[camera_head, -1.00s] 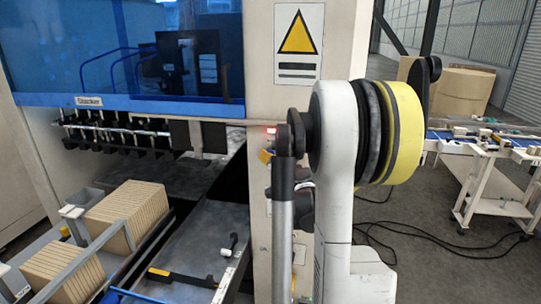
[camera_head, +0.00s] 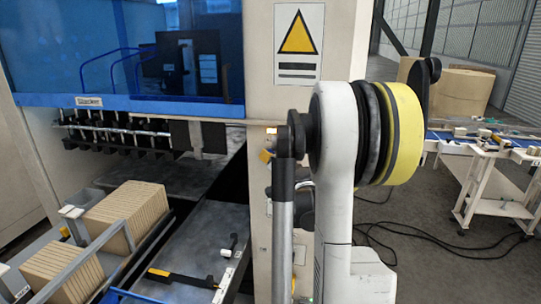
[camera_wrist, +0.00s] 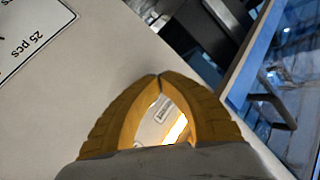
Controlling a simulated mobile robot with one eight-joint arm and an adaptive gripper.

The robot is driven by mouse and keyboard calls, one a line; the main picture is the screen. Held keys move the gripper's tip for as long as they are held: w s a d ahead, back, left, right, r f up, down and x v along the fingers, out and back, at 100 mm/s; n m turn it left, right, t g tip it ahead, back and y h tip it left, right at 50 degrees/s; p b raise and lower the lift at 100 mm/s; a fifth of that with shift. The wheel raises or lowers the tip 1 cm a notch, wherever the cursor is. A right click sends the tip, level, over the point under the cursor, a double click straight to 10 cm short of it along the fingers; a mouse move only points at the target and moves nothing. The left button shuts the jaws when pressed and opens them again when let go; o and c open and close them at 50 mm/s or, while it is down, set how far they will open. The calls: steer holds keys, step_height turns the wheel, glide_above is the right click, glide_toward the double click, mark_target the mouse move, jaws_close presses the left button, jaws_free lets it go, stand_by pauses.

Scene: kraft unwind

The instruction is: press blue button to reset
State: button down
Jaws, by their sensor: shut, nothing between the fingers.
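No blue button can be made out in either view; my arm hides part of the machine's pale post (camera_head: 258,70). A bright amber glow (camera_wrist: 178,130) and a small label (camera_wrist: 163,108) show through the gap behind the tips. Contact with the panel cannot be told. In the head view, a small yellow part (camera_head: 266,156) beside my arm appears to be a finger.
A blue-tinted machine window (camera_head: 120,50) is at the upper left, above a row of black clamps (camera_head: 115,130). Kraft stacks (camera_head: 125,215) sit in a tray at lower left. A warning sign (camera_head: 298,42) is on the post. A white-framed conveyor (camera_head: 480,185) stands at right.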

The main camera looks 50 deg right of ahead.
steer(key=shift+s+a, duration=0.4)
steer(key=shift+a, duration=0.35)
steer(key=a, duration=0.1)
steer(key=s+a, duration=0.1)
steer(key=a, duration=0.1)
steer(key=s+a, duration=0.1)
steer(key=shift+s+a+b, duration=0.15)
steer(key=shift+a+b, duration=0.1)
steer(key=shift+b, duration=0.05)
stand_by(0.7)
